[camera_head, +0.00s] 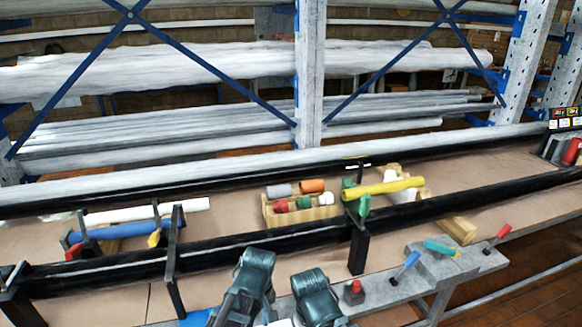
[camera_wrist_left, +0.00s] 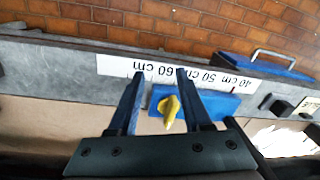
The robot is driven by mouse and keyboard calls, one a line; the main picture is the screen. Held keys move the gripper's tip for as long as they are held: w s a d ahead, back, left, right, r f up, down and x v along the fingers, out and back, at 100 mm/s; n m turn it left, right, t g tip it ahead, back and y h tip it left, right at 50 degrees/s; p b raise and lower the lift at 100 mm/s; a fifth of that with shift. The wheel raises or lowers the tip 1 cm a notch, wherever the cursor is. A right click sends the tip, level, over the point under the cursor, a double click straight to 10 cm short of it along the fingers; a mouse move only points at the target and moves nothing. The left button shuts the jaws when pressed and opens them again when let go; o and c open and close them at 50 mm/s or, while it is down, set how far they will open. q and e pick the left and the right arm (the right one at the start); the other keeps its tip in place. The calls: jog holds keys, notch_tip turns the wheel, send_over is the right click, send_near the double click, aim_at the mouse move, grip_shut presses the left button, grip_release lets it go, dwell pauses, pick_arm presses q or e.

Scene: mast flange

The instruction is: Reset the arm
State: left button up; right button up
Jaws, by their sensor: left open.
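My left gripper (camera_wrist_left: 160,73) is open in the left wrist view, its two dark fingers apart with nothing held between them. A small yellow piece (camera_wrist_left: 169,106) on a blue plate (camera_wrist_left: 222,104) shows in the gap between the fingers, beyond them. I cannot tell how far away it is. In the head view, dark green links of my own arms stand at the bottom middle, in front of the bench. No gripper fingers can be made out there, and my right gripper is not seen.
A wooden rack (camera_head: 300,216) of coloured cylinders stands on the bench. A yellow tube (camera_head: 384,188) rests on a green support, a blue tube (camera_head: 118,231) lies left. Black rails (camera_head: 230,249) run along the bench. A marked ruler strip (camera_wrist_left: 200,75) lines the near edge.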

pick_arm(q)
jog(key=s+d+m, duration=0.3)
jog(key=s+m, duration=0.3)
jog(key=m, duration=0.4)
dwell(2.3)
